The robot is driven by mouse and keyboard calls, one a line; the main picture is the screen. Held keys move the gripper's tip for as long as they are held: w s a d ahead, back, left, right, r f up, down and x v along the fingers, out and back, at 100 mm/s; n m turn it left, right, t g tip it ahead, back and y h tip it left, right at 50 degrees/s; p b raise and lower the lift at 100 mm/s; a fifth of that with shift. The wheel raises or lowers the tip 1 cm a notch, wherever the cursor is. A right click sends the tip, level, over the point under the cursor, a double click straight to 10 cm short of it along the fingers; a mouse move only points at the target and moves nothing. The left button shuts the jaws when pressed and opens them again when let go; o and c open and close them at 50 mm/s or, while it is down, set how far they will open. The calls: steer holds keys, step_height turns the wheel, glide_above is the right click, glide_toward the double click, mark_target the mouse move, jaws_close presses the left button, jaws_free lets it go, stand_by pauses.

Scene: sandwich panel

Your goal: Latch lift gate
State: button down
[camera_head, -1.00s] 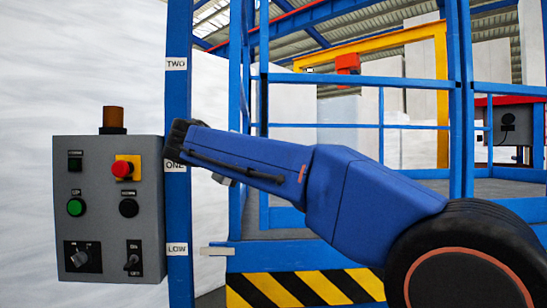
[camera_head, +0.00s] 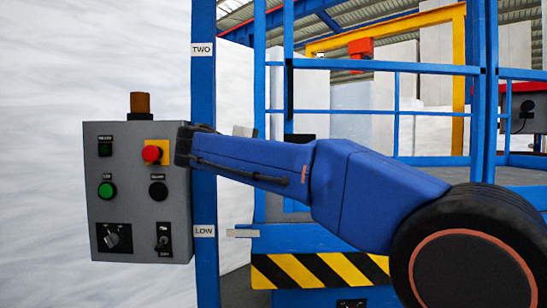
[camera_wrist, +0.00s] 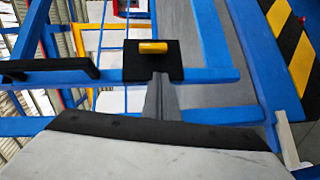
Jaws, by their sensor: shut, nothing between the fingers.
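In the wrist view the latch is a black plate (camera_wrist: 170,68) with a short yellow handle (camera_wrist: 146,47), mounted on the gate's blue rail (camera_wrist: 213,76). My gripper (camera_wrist: 160,82) is shut and empty. Its grey tips overlap the lower edge of the black plate, just below the yellow handle; I cannot tell whether they touch it. In the head view the lift gate's blue rails (camera_head: 390,66) stand behind my arm. A small grey part of my gripper (camera_head: 243,131) shows above the arm; the rest is hidden.
A grey control box (camera_head: 135,215) with a red button and green button hangs left of a blue post (camera_head: 203,100) marked TWO and LOW. A yellow-black striped edge (camera_head: 320,270) runs below the lift deck. A blue upright (camera_wrist: 30,28) stands left in the wrist view.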

steer(key=f+v, duration=0.1)
steer(key=v, duration=0.8)
steer(key=shift+s+r, duration=0.25)
steer(key=shift+s, duration=0.05)
steer(key=shift+a, duration=0.1)
steer(key=d+f+g+y, duration=0.15)
steer(key=d+f, duration=0.45)
steer(key=d, duration=0.6)
steer(key=d+f+g+y, duration=0.1)
steer(key=d+f+g, duration=0.3)
steer(key=d, duration=0.9)
steer(key=s+d+f+m+y, duration=0.1)
steer(key=s+d+f+m, duration=0.1)
steer(key=s+d+f, duration=0.55)
steer(key=s+d+f+m+g+y, duration=0.1)
steer(key=s+d+f+m+y, duration=0.2)
steer(key=s+f, duration=0.9)
steer(key=s+d+f+m+g+y, duration=0.1)
steer(key=s+d+f+m+y, duration=0.2)
steer(key=s+f, duration=0.9)
steer(key=d+f+m, duration=0.1)
steer(key=d+f, duration=0.1)
steer(key=d, duration=0.1)
steer(key=shift+s+d+f+g+y, duration=0.15)
steer(key=shift+s+f+g+y, duration=0.05)
steer(key=shift+f+g+y, duration=0.15)
